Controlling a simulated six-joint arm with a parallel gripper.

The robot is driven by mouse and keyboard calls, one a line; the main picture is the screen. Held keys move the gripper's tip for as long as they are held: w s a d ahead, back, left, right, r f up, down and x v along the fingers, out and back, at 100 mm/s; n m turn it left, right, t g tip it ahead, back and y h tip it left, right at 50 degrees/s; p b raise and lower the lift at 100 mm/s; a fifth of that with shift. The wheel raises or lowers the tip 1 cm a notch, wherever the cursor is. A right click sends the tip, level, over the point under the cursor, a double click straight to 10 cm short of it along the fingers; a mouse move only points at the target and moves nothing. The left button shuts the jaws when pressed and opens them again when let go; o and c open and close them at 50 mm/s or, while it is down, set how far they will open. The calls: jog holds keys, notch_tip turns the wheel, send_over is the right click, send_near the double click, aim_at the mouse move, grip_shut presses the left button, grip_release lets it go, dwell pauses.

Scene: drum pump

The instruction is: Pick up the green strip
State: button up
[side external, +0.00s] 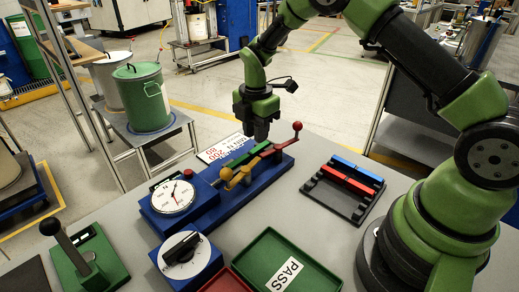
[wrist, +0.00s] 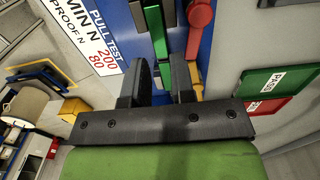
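The green strip (wrist: 154,25) is long and narrow and lies along the blue pull-test fixture (side external: 240,192). It also shows in the side view (side external: 240,161), with its far end close under my gripper. My gripper (side external: 261,138) points down over the far part of the strip. In the wrist view, its two dark fingers (wrist: 163,75) stand a short gap apart, with the strip running toward that gap. I cannot tell whether the fingers touch the strip, and the part between them is mostly hidden.
A red-knobbed lever (side external: 296,127) and a yellow part (side external: 236,178) sit beside the strip. A dial (side external: 173,197) is at the fixture's near end. A black rack (side external: 335,198) holds a blue strip (side external: 358,170) and a red strip (side external: 347,180). A green PASS tray (side external: 262,250) lies in front.

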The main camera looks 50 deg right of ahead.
aim_at(254, 149)
jog(key=f, duration=0.4)
jog(key=shift+a+f, duration=0.25)
jog(key=shift+f, duration=0.1)
grip_shut()
jog(key=shift+r, duration=0.1)
